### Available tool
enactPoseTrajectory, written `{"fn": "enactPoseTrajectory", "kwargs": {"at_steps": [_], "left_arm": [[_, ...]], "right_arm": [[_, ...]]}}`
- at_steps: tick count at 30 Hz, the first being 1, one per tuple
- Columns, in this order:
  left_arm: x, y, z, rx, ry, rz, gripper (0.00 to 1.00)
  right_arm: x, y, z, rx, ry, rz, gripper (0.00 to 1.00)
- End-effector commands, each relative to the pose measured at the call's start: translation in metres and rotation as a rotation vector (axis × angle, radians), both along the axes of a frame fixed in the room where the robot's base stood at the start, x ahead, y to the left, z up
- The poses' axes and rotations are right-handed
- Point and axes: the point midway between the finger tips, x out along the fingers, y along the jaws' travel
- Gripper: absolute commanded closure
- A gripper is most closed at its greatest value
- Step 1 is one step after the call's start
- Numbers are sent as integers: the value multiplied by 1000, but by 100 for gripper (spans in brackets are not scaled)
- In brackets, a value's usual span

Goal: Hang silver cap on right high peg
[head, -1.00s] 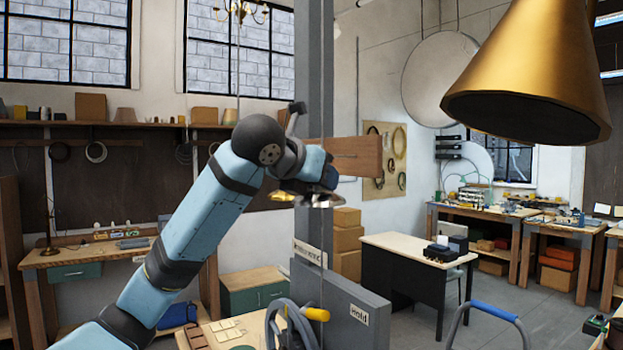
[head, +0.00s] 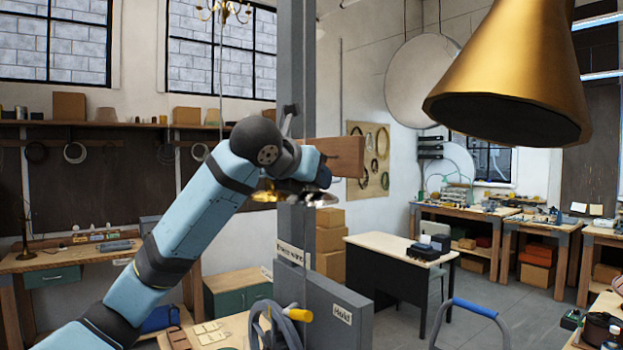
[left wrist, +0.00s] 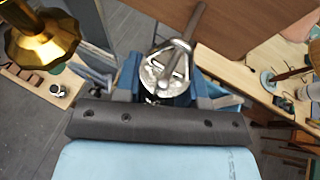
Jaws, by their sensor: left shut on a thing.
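My left gripper (head: 298,188) is shut on the silver cap (head: 312,200), raised in front of the grey post. The cap's shiny rim shows just below the gripper. In the left wrist view the silver cap (left wrist: 165,72) sits between the blue fingers (left wrist: 166,92), with a grey rod and prongs over it. A brass cap (head: 265,196) shows just left of the silver one; it also appears at the upper left of the left wrist view (left wrist: 40,38). A wooden board (head: 342,156) crosses the post behind the gripper. I cannot make out the pegs. My right gripper is out of view.
The grey post (head: 292,60) stands close behind my left arm. A large gold lamp shade (head: 515,75) hangs at the upper right.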

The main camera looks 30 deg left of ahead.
Motion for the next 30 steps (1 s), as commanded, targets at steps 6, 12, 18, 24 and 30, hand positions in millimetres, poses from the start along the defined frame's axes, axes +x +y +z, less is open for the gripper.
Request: {"fn": "enactPoseTrajectory", "kwargs": {"at_steps": [6,12,18,24,30], "left_arm": [[-1,-1,1,0,0,0,89],[-1,-1,0,0,0,0,89],[0,-1,-4,-1,0,1,89],[1,-1,-12,0,1,1,89],[1,-1,-14,0,0,0,89]], "right_arm": [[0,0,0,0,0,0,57],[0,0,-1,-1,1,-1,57],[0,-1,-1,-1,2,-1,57],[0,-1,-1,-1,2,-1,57],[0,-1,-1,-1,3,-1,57]]}}
